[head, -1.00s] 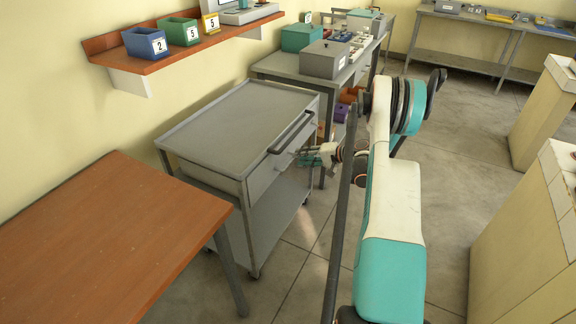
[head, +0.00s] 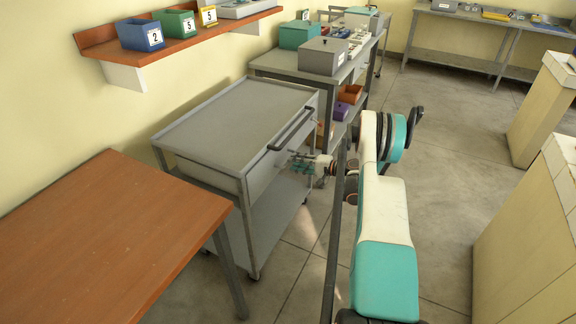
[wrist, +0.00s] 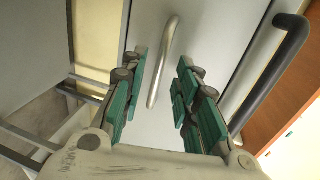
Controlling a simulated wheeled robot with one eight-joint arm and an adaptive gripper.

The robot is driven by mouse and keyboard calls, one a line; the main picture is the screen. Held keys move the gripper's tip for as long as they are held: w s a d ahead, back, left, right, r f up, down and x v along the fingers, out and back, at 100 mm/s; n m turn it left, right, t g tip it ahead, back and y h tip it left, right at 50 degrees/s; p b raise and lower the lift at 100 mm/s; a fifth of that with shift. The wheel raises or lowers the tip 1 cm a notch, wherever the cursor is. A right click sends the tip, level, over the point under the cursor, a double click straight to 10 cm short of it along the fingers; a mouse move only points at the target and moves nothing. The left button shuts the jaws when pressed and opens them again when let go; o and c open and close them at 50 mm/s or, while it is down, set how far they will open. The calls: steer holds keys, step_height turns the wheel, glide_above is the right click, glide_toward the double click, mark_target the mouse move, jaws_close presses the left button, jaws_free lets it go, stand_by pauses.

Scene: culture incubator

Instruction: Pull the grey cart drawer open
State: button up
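The grey cart (head: 222,112) stands left of my arm with its drawer front (head: 260,178) facing right. The drawer looks shut. In the wrist view the pale drawer front (wrist: 205,35) fills the middle, with a silver bar handle (wrist: 163,62) on it. My gripper (wrist: 161,75) is open, its green-padded fingers on either side of the handle with gaps to it. In the head view my gripper (head: 303,159) is small, close to the drawer front; contact cannot be told there.
A black push handle (head: 292,131) juts from the cart above the drawer; it also shows right of my fingers in the wrist view (wrist: 272,75). A brown table (head: 110,235) stands at the front left. A grey bench (head: 285,67) is behind.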

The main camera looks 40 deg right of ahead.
steer(key=shift+b+x, duration=0.5)
steer(key=shift+x, duration=1.7)
jaws_close()
